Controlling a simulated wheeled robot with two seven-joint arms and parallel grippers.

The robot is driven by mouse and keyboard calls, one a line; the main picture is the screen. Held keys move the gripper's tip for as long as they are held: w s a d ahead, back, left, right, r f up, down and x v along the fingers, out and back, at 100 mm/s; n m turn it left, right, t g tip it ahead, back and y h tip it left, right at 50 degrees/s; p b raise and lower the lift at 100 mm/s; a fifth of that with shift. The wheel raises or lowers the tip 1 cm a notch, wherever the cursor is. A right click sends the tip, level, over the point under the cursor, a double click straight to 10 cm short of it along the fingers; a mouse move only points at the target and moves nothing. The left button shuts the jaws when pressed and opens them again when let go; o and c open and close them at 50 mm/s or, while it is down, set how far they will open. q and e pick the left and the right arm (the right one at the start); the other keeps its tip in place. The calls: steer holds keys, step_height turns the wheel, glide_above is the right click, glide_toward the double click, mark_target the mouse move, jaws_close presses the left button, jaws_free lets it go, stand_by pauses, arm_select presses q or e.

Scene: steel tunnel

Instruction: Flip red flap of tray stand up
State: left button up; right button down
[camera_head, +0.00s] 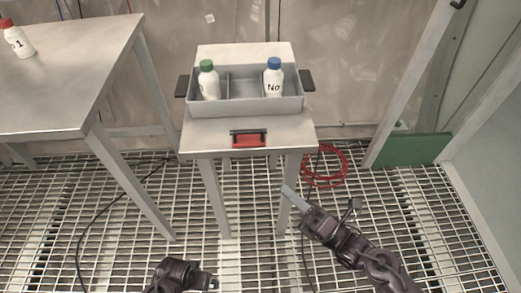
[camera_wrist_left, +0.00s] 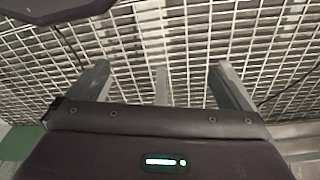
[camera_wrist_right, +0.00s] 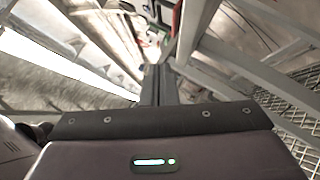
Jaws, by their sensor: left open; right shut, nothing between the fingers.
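The tray stand (camera_head: 195,138) is a small grey-topped table in the middle of the head view. Its red flap (camera_head: 248,141) sits in a dark frame at the front edge of the top and seems to hang down. My right gripper (camera_head: 287,190) is shut and empty. It is below and to the right of the flap, near the stand's front right leg, apart from the flap. In the right wrist view its fingers (camera_wrist_right: 160,80) are together. My left gripper (camera_head: 212,284) is low at the bottom of the head view, over the floor. In the left wrist view its fingers (camera_wrist_left: 162,76) are spread.
A grey tray (camera_head: 262,106) with dark side handles stands on the stand, holding a green-capped bottle (camera_head: 208,82) and a blue-capped bottle (camera_head: 273,79). A larger table (camera_head: 70,75) with a red-capped bottle (camera_head: 17,40) is at left. A red hose coil (camera_head: 325,165) lies behind on the grated floor.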

mark_target(258, 147)
steer(key=x, duration=0.4)
steer(key=d+p+x, duration=0.1)
steer(key=x, duration=0.3)
steer(key=w+x, duration=0.1)
steer(key=x, duration=0.3)
steer(key=shift+d+r, duration=0.2)
steer(key=shift+r, duration=0.15)
steer(key=shift+w+r, duration=0.25)
steer(key=shift+w, duration=0.3)
arm_select(q)
steer(key=f, duration=0.2)
steer(key=a+f, duration=0.1)
steer(key=f, duration=0.1)
steer(key=shift+s+f, duration=0.1)
steer(key=shift+s, duration=0.3)
arm_select(e)
steer(key=shift+w, duration=0.1)
arm_select(q)
steer(key=shift+p, duration=0.4)
arm_select(e)
steer(key=shift+r, duration=0.15)
